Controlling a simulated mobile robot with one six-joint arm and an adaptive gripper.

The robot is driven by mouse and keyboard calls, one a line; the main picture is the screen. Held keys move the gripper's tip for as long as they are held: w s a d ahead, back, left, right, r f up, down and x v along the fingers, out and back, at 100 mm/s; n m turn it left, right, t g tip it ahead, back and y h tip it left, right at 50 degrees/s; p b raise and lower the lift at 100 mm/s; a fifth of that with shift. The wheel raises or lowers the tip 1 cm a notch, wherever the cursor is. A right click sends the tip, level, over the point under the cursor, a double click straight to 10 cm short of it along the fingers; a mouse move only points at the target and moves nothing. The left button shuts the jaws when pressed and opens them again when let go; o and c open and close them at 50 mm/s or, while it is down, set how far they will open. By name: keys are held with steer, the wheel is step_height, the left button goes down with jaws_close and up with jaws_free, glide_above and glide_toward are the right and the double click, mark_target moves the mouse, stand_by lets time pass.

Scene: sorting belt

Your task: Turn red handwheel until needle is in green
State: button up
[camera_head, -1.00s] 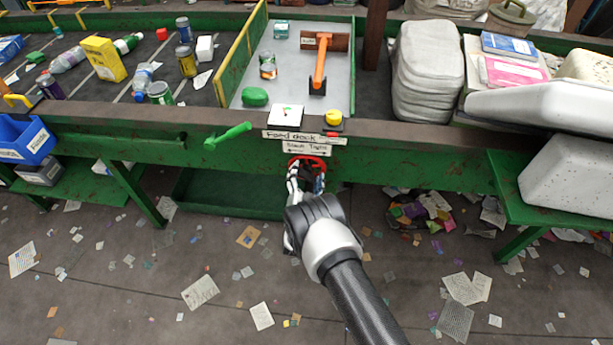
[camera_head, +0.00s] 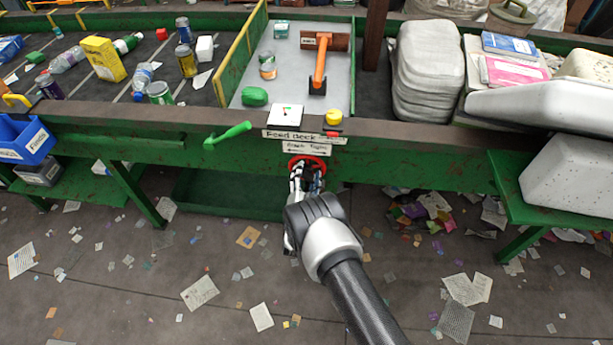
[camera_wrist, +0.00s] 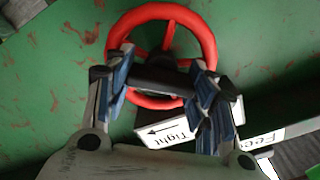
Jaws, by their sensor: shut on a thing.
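The red handwheel (camera_head: 307,160) is on the front face of the green bench, under the sign plates. In the wrist view its red rim (camera_wrist: 163,12) and spokes show large, with the lower part partly hidden by my fingers. My gripper (camera_head: 307,182) reaches it from the front. In the wrist view my gripper (camera_wrist: 163,80) has one blue-padded finger on each side of the wheel's dark middle part, and it is shut on the wheel. The white gauge (camera_head: 285,116) lies on the bench edge above. Its needle and green zone are too small to read.
A "Feed deck" sign (camera_head: 290,135) and an arrowed plate (camera_head: 306,149) sit just above the wheel. A green lever (camera_head: 228,135) is to the left and a yellow button (camera_head: 333,117) above right. Paper scraps litter the floor.

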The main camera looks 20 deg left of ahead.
steer(key=m+b, duration=0.1)
steer(key=m, duration=0.2)
steer(key=shift+m, duration=0.4)
steer(key=o, duration=1.1)
steer(key=shift+s, duration=0.1)
steer(key=v, duration=1.1)
steer(key=shift+s+d, duration=0.2)
steer(key=shift+s, duration=0.2)
steer(key=shift+f, duration=0.1)
